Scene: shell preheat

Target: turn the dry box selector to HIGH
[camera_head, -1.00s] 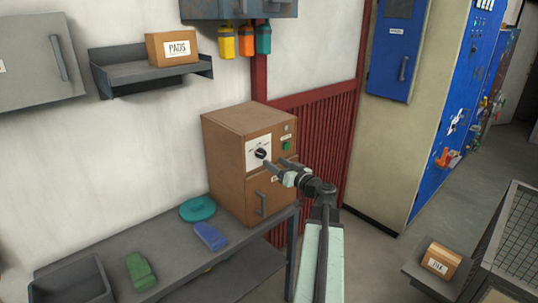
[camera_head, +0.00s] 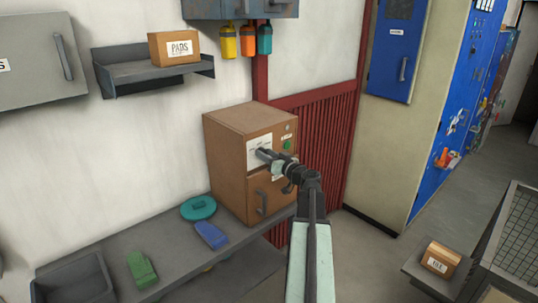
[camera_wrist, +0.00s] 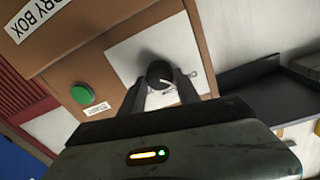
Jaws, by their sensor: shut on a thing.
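The dry box (camera_head: 235,160) is a brown cabinet standing on the grey bench. Its upper front carries a white dial plate (camera_head: 253,153) and a green button (camera_head: 287,145). In the wrist view the black selector knob (camera_wrist: 160,74) with a pale pointer mark sits on the white plate. My gripper (camera_head: 264,154) is at the plate, and in the wrist view its two fingers (camera_wrist: 161,88) are closed on the knob from either side. The fingers and arm cover the knob and part of the plate in the head view. The setting words cannot be read.
The grey bench (camera_head: 125,258) holds a teal disc (camera_head: 198,208), a blue item (camera_head: 211,235), a green item (camera_head: 141,270) and a grey bin (camera_head: 75,283). A shelf (camera_head: 150,76) with a PADS box (camera_head: 174,48) is on the wall. Open floor lies right of my arm.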

